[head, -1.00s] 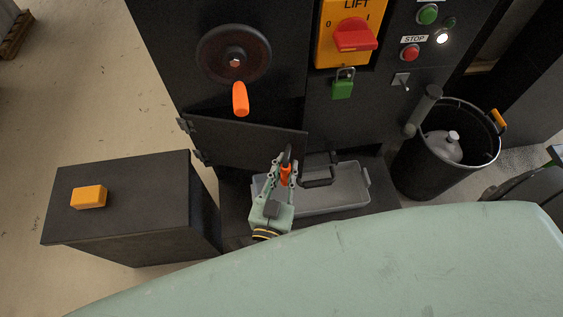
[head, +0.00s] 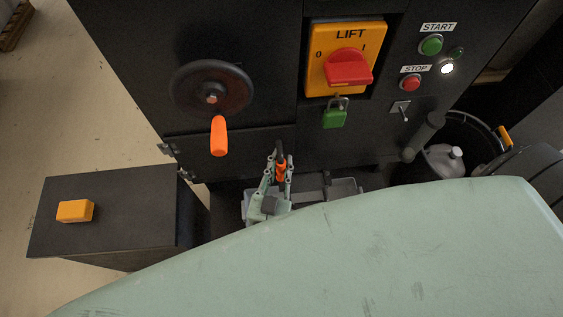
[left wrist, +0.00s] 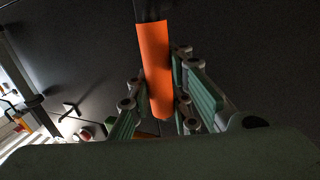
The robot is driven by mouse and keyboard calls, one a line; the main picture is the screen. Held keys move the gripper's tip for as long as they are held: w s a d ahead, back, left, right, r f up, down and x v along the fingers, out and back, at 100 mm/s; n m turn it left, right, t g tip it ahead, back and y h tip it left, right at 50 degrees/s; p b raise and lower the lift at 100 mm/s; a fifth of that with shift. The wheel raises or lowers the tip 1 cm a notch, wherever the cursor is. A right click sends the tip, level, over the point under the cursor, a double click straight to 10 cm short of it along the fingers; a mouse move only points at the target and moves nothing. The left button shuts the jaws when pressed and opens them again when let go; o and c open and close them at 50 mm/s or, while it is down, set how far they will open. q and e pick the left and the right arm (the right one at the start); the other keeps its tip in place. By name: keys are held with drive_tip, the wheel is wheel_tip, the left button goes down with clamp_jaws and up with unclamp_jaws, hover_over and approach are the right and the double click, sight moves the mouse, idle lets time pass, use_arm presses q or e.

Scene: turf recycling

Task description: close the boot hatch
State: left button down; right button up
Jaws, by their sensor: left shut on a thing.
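The boot hatch (head: 222,148) is a dark panel low on the machine front, with hinges at its left edge. It lies flush or nearly flush with the front; I cannot tell if a small gap is left. My left gripper (head: 278,178) is at the hatch's right side, shut on an orange hatch handle (head: 281,168) that hangs from a black lever. In the left wrist view the orange handle (left wrist: 154,70) sits between the two green fingers. The hatch's lower part is hidden behind the gripper and my body. My right gripper is not in view.
A grey tray (head: 345,187) lies below the hatch. A handwheel (head: 190,90) with an orange knob (head: 219,136) is above it. A dark block with a yellow box (head: 75,211) stands left. A lift switch (head: 347,68), green padlock (head: 334,117) and black bin (head: 478,128) are right.

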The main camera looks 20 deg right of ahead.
use_arm(q)
drive_tip(key=c, duration=1.8)
unclamp_jaws()
drive_tip(key=shift+a+r, duration=0.1)
drive_tip(key=shift+r, duration=0.3)
drive_tip(key=shift+o, duration=1.1)
drive_tip(key=shift+s+a+f, duration=0.3)
drive_tip(key=shift+s+a, duration=0.1)
drive_tip(key=shift+s, duration=0.25)
drive_tip(key=v, duration=1.1)
drive_tip(key=shift+r, duration=0.25)
drive_tip(key=shift+w, duration=0.1)
